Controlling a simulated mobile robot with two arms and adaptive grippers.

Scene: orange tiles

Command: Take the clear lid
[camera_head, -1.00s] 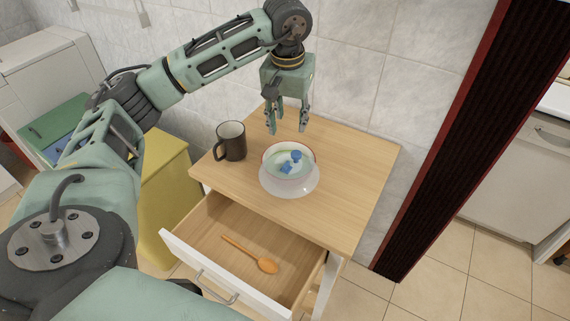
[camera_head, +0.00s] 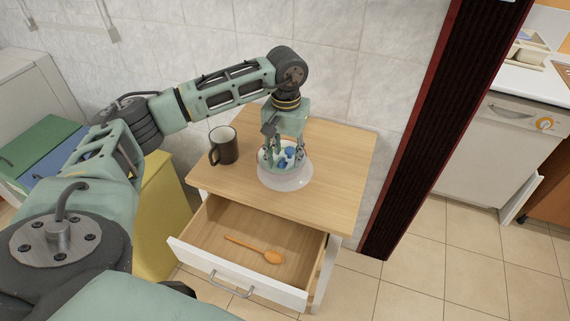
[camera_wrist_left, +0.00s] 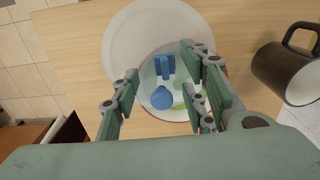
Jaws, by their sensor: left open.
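A bowl with a red rim (camera_head: 306,170) stands on a white plate (camera_head: 286,185) on the wooden cabinet top. In the left wrist view the bowl (camera_wrist_left: 147,72) holds or carries two blue pieces (camera_wrist_left: 162,97) and a patch of green. A clear lid is hard to make out; I cannot tell whether the blue pieces are on a see-through lid or inside the bowl. My left gripper (camera_head: 284,157) is open and points down, its fingers around the blue pieces at the bowl's mouth. They hide part of the bowl. My right gripper is not in view.
A dark mug (camera_head: 223,146) stands left of the bowl. The drawer below (camera_head: 240,275) is open, with an orange spoon (camera_head: 255,248) inside. A tiled wall is behind, and a dark red-edged panel (camera_head: 425,130) rises at the right. The cabinet top right of the bowl is clear.

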